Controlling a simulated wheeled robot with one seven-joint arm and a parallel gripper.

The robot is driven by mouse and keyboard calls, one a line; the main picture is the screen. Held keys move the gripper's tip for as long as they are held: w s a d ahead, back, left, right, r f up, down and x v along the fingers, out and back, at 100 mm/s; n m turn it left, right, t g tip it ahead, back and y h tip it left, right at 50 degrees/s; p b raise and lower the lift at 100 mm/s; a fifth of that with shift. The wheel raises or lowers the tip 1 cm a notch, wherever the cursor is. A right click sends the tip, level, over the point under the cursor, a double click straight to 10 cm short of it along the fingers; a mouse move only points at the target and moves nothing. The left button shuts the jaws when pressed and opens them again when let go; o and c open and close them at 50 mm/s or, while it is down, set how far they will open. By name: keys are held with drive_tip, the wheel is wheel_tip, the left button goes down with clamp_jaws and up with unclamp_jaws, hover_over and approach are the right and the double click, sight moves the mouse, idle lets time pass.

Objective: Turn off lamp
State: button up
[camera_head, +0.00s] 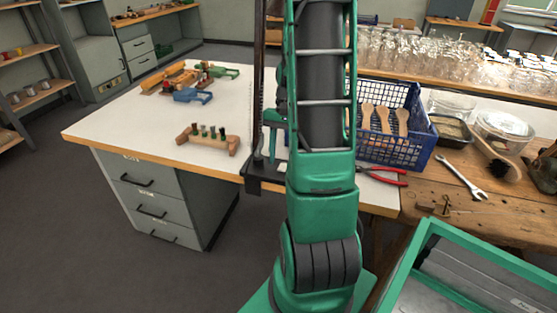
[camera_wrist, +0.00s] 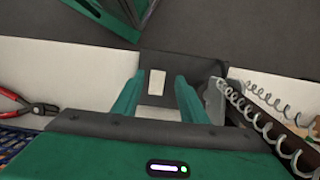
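The lamp shows in the head view as a dark upright pole (camera_head: 258,90) with a thin spring, just left of my arm. Its dark base (camera_head: 266,182) sits at the table's front edge; its head is out of view. In the wrist view the lamp's arm with coiled springs (camera_wrist: 262,112) is at the right. The dark base (camera_wrist: 188,66) lies ahead of my gripper (camera_wrist: 159,84) and bears a small pale rectangle (camera_wrist: 157,82), possibly a switch. My two green fingers are apart on either side of the rectangle, with nothing held. I cannot tell whether they touch the base.
Red-handled pliers (camera_head: 384,175) and a blue crate (camera_head: 408,150) with wooden brushes are right of my arm. A green bin (camera_head: 425,262) stands at lower right.

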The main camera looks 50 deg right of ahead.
sight(283, 163)
drive_tip(key=v, duration=0.9)
drive_tip(key=shift+r, duration=0.25)
drive_tip(key=shift+w, duration=0.1)
